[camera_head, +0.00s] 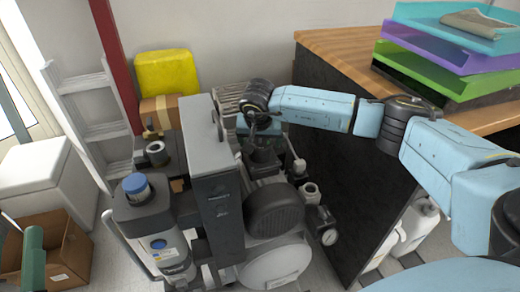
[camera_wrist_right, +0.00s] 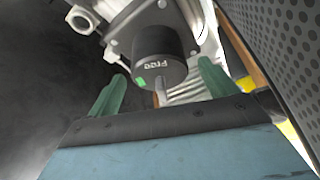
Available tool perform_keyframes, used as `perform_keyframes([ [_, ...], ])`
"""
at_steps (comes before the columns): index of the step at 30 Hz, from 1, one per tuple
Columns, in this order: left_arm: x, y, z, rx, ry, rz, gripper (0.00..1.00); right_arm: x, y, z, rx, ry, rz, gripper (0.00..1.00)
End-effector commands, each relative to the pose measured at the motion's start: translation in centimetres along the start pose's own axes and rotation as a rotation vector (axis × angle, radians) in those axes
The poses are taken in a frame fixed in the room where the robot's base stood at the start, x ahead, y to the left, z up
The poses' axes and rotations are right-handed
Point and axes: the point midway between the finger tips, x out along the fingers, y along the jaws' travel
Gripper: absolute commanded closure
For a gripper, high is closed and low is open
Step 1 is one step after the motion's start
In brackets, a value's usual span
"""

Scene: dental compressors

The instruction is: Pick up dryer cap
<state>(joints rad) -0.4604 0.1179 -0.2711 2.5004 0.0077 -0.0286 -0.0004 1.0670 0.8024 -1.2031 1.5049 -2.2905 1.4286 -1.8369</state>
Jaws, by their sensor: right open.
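In the head view a round blue cap (camera_head: 135,183) tops a grey upright cylinder at the left of the compressor unit; I cannot tell for sure whether it is the dryer cap. My right gripper (camera_head: 262,148) points down over the back right of the unit, to the right of the tall grey box; its fingertips are hard to make out there. In the right wrist view its two green fingers (camera_wrist_right: 162,80) are spread apart. A black cylinder (camera_wrist_right: 160,55) with white lettering and a green mark lies ahead of the gap between them, not gripped.
The tall grey box (camera_head: 212,165) stands close to the left of my gripper. A dark motor (camera_head: 273,210) and a gauge (camera_head: 329,237) are in front. A wooden-topped cabinet (camera_head: 345,50) with stacked trays (camera_head: 450,45) borders the right. A ladder (camera_head: 90,110) leans at the left.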

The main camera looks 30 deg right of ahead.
Motion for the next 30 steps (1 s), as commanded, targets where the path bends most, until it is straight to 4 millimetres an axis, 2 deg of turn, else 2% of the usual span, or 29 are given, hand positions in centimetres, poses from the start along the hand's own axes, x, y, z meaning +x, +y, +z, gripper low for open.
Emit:
perform_keyframes([
  [1, -0.1, 0.0, -0.1, 0.0, 0.04, 0.001, 0.64, 0.9, 0.0, 0.1, 0.001, -0.001, 0.001, 0.15],
  [5, -0.2, 0.1, -1.0, -0.001, 0.118, 0.003, 0.64, 1.9, 0.0, 0.1, 0.001, -0.001, 0.0, 0.15],
  [15, -0.3, 0.1, -1.6, -0.001, 0.152, 0.003, 0.64, 2.1, 0.0, 0.0, 0.0, -0.001, 0.0, 0.15],
  [27, -0.3, 0.1, -1.5, -0.001, 0.15, 0.003, 0.64, 2.1, 0.0, 0.0, 0.0, -0.001, 0.0, 0.66],
  [30, -0.3, 0.1, -1.5, -0.001, 0.149, 0.003, 0.64, 2.1, 0.0, 0.0, 0.0, 0.0, -0.001, 0.66],
])
